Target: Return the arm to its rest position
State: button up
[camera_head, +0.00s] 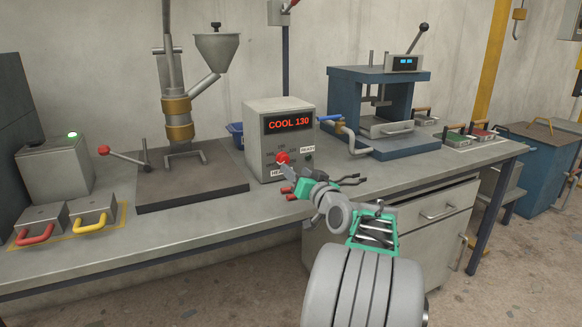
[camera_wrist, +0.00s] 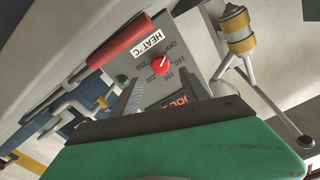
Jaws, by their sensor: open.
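My gripper (camera_head: 287,172) is open in front of the grey control box (camera_head: 255,135) in the head view. The box's display (camera_head: 288,123) reads "COOL 130" in red. The red round knob (camera_head: 283,157) sits on the box's front face near the fingers. In the wrist view my gripper (camera_wrist: 160,92) has its two fingers apart, with the red knob (camera_wrist: 160,64) just beyond and between them. Nothing is held. The exact gap from fingertips to knob cannot be told. My arm reaches from the lower middle of the head view over the bench's front edge.
The bench (camera_head: 215,208) carries a funnel-topped machine (camera_head: 178,118) at left, with a red-knobbed lever (camera_head: 104,150). A blue press (camera_head: 337,105) stands at right, and a blue-handled valve (camera_head: 330,118) beside the box. The bench front is mostly clear at left of my arm.

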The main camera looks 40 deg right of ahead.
jog(key=shift+s, duration=0.1)
jog(key=w+a+r+n+g+y+p, duration=0.25)
jog(key=a+p, duration=0.45)
jog(key=a, duration=0.4)
jog(key=w+a+r+n+g+y+p, duration=0.1)
jog(key=a+r+n+g+y+p, duration=0.15)
jog(key=a+p, duration=0.6)
jog(key=s+a+r+n+g+p, duration=0.1)
jog(key=s+a+g+p, duration=0.6)
jog(key=a, duration=0.7)
jog(key=s+a+n+g+p, duration=0.1)
jog(key=s+a+p, duration=0.3)
jog(key=s, duration=1.1)
jog(key=shift+s+a+n+g, duration=0.3)
jog(key=shift+a+g, duration=0.3)
jog(key=shift+a, duration=0.65)
